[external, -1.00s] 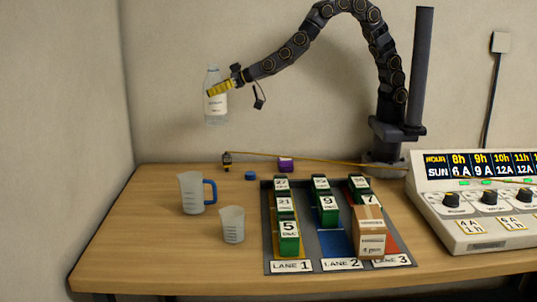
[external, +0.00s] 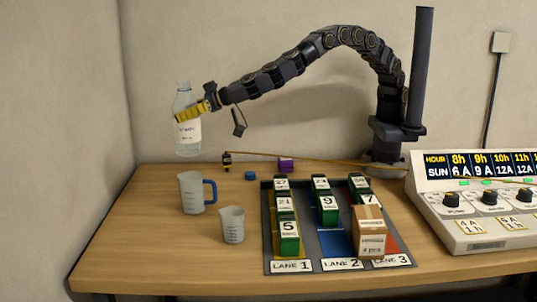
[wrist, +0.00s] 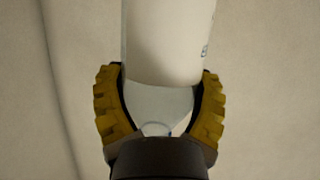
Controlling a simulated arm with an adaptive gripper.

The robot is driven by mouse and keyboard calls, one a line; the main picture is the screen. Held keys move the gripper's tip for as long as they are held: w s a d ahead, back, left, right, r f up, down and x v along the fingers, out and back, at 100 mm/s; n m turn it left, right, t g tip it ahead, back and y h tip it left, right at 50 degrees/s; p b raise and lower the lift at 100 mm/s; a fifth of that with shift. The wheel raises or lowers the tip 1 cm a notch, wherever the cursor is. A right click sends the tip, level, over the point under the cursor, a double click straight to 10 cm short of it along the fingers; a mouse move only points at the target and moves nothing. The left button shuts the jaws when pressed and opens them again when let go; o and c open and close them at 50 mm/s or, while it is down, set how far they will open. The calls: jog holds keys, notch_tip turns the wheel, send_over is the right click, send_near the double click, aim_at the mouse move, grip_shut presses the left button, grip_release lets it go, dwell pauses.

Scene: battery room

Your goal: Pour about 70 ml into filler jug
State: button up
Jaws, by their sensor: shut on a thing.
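My gripper (external: 190,115) has yellow fingers shut around a clear bottle (external: 187,134) with a white label. The bottle is upright, mouth up, well above the table's back left. In the wrist view the fingers (wrist: 160,98) wrap both sides of the bottle, whose white label (wrist: 168,45) fills the top middle. A clear measuring jug with a blue handle (external: 190,194) stands on the table below the bottle. A smaller clear cup with a spout (external: 232,226) stands to its front right. I cannot tell the liquid level in any of them.
A grey lane tray (external: 303,252) holds several green blocks and a cardboard box (external: 369,233). A purple block (external: 286,164) sits behind it. A control panel (external: 480,205) stands at right.

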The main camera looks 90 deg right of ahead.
jog(key=s+a+f, duration=0.1)
jog(key=a, duration=0.5)
notch_tip(320, 180, down, 14)
jog(key=shift+d+r+n+y, duration=0.15)
jog(key=shift+r+n+y, duration=0.05)
jog(key=shift+n+y, duration=0.1)
jog(key=shift+d, duration=0.1)
dwell(0.3)
